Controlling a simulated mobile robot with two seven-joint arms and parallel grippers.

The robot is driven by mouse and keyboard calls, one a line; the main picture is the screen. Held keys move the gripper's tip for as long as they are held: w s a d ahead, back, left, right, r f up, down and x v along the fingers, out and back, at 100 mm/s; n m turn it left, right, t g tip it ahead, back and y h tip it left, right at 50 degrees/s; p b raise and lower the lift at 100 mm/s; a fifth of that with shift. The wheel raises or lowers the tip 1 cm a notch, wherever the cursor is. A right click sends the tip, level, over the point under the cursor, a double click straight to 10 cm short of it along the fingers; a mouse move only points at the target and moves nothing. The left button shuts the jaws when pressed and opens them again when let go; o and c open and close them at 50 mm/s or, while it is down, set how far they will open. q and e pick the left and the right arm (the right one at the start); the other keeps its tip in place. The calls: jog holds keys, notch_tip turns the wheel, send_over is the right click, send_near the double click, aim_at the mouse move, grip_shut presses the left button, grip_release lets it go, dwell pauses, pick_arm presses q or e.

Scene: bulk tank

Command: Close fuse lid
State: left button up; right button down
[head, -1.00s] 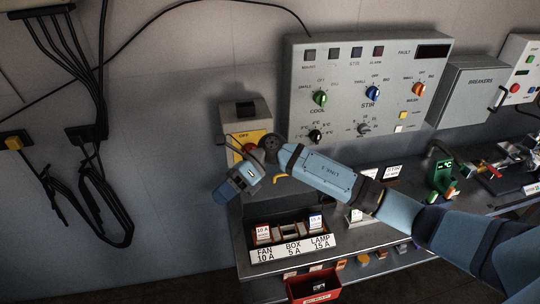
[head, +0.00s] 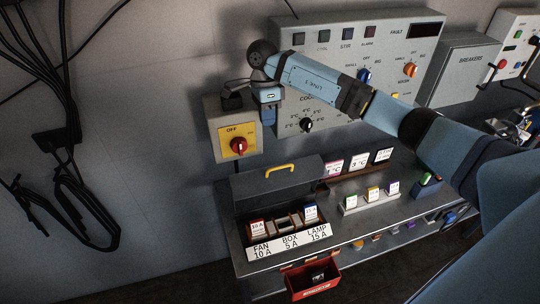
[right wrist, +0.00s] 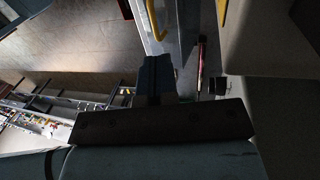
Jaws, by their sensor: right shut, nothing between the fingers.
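The fuse box holds several fuses in a tray labelled FAN, BOX and LAMP (head: 290,246) on the bench. Its grey lid (head: 252,187) stands raised behind the fuses, with a yellow handle (head: 280,170) on its upper edge. The lid is open. My right gripper (head: 268,120) is shut and empty, above the lid and apart from it, beside the switch box. In the right wrist view its closed fingers (right wrist: 156,78) point away, and a yellow bar, probably the handle (right wrist: 155,18), shows beyond them. My left gripper is not in view.
The switch box with a red knob (head: 238,146) is on the wall just left of my right gripper. A large control panel (head: 436,50) is behind my arm. Card stands (head: 357,163) and a fuse rack (head: 370,200) stand right of the lid. A red bin (head: 315,283) is below.

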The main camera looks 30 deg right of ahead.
jog(key=p+x, duration=0.2)
jog(key=x, duration=0.9)
jog(key=shift+f, duration=0.35)
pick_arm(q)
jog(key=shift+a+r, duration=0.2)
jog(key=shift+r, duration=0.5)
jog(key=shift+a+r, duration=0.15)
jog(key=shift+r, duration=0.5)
pick_arm(e)
jog(key=shift+s+f, duration=0.1)
jog(key=shift+f, duration=0.6)
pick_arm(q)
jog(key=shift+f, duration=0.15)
pick_arm(e)
jog(key=shift+a, duration=0.1)
